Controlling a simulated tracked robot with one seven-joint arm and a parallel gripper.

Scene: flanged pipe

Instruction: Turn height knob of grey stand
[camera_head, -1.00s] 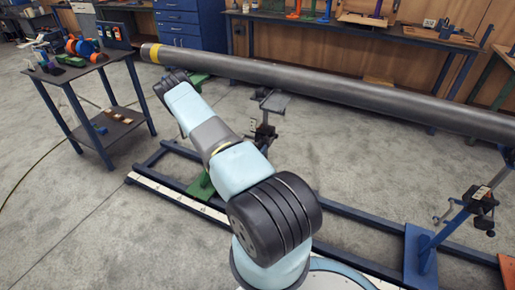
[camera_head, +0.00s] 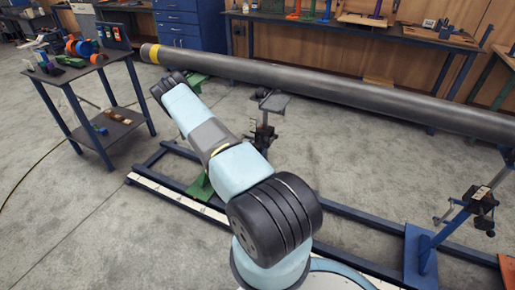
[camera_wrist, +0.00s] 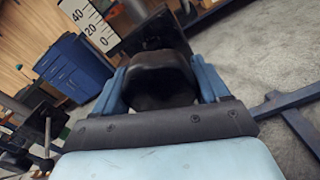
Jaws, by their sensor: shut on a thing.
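In the wrist view, my gripper (camera_wrist: 163,78) has its two blue fingers on either side of a rounded black knob (camera_wrist: 160,88) and is shut on it. A dark block or plate stands behind the knob. A white height scale (camera_wrist: 90,22) marked 0, 20 and 40 is beside it at the upper left. In the head view, my arm reaches to the upper left and its own links hide the gripper and knob. A stand with a grey top plate (camera_head: 274,103) and dark column is right of my arm. I cannot tell from the head view which stand carries the held knob.
A long dark pipe (camera_head: 330,84) with a yellow band runs across above the floor rails (camera_head: 345,228). A blue stand (camera_head: 425,250) is at the right, and green stand parts (camera_head: 200,187) show beside my arm. A small blue table (camera_head: 95,75) with items stands left. Open floor lies lower left.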

